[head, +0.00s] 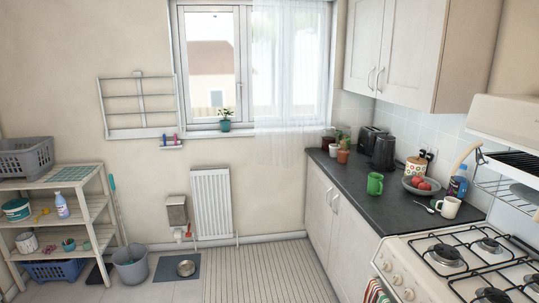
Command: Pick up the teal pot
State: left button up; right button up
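A small teal pot (225,126) stands upright on the window sill, a little left of the sill's middle. A green plant with pale flowers (225,113) grows out of it. It is far off across the room, below the left window pane. Neither of my grippers is in view.
A kitchen counter (395,207) with mugs, a bowl of red fruit and a kettle runs along the right, ending at a white gas cooker (400,262). A radiator (212,204) is below the window. Shelves (95,205), a grey bucket (131,266) and a metal bowl (186,268) are left. The striped rug (265,272) is clear.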

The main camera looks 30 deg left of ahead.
aim_at(225, 124)
jog(key=i+j, duration=0.7)
jog(key=j, duration=0.2)
jog(key=i+j, duration=0.7)
jog(key=j, duration=0.25)
jog(key=i+j+u, duration=0.1)
jog(key=i+j, duration=0.6)
jog(key=j, duration=0.2)
jog(key=i+j, duration=0.75)
jog(key=j+u, duration=0.05)
jog(key=j, duration=0.1)
